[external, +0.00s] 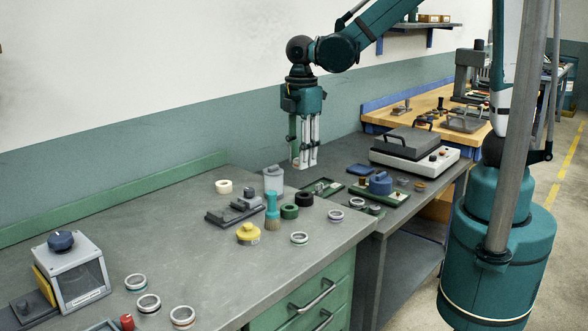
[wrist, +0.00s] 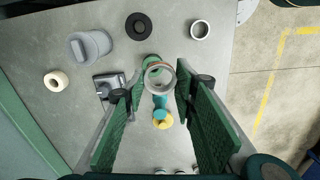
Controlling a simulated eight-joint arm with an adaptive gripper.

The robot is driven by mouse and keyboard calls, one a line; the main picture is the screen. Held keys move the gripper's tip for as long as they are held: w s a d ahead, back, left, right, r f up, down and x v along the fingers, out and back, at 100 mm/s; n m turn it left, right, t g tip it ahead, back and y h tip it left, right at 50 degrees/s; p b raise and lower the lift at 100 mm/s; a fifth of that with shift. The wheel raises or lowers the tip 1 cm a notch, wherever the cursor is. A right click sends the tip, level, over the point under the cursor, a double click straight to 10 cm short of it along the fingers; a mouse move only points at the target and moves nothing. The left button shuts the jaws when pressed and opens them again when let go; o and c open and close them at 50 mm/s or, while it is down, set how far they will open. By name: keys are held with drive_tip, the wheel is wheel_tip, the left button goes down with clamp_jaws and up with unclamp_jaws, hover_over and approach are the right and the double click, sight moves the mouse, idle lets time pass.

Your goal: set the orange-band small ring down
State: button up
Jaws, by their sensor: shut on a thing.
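The orange-band small ring (wrist: 160,75) sits between the fingertips in the wrist view, with a brownish-orange band on its grey rim. My gripper (wrist: 160,84) is shut on it. I cannot tell the held ring's exact height above the bench.
Bare bench lies at front centre.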

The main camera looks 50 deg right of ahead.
drive_tip(key=w+d, duration=0.9)
drive_tip(key=w, duration=0.4)
drive_tip(key=m+b, duration=0.1)
drive_tip(key=m, duration=0.1)
hover_over(314, 170)
wheel_tip(314, 170, down, 12)
drive_tip(key=shift+s+a+f, duration=0.1)
drive_tip(key=shift+a+f, duration=0.05)
drive_tip(key=shift+f, duration=0.65)
drive_tip(key=shift+f+b, duration=0.4)
drive_tip(key=shift+f, duration=2.75)
drive_tip(key=shift+f, duration=1.85)
